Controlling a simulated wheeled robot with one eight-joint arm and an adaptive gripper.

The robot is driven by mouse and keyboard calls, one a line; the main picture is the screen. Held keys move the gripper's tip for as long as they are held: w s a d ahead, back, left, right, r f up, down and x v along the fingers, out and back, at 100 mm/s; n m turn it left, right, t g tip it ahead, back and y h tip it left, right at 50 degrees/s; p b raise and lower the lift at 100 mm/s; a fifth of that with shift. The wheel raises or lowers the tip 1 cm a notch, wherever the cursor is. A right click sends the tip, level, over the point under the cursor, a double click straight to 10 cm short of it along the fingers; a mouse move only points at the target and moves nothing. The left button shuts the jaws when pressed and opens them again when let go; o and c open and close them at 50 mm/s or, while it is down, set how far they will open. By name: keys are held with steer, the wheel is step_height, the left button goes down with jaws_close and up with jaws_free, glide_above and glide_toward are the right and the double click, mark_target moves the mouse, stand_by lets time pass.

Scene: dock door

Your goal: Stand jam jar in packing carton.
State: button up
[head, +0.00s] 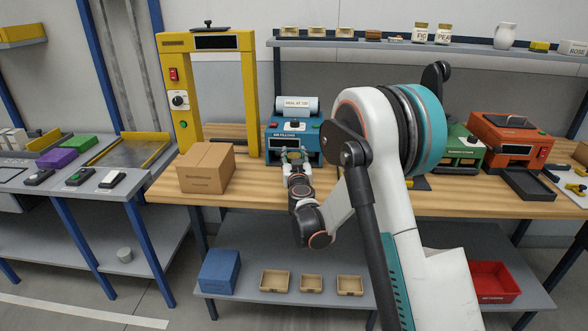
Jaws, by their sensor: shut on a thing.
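My gripper (293,157) is at the front of the blue air-pillow machine (310,145), at the back of the wooden bench. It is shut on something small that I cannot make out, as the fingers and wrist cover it. A brown cardboard carton (205,169) stands on the bench to the left of my gripper. Its top looks flat and closed from here. Two jars with lettered labels, a fig jar (420,33) and another jar (443,35), stand on the wall shelf. I cannot tell whether either is the jam jar.
A yellow frame machine (207,85) stands behind the carton. My arm hides the bench's middle. A green machine (460,148), an orange machine (508,140) and a dark tray (528,184) are at the right. A grey table (125,182) adjoins on the left.

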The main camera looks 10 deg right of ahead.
steer(key=shift+f+b, duration=0.6)
steer(key=shift+f, duration=1.15)
steer(key=shift+f, duration=0.1)
steer(key=o, duration=1.3)
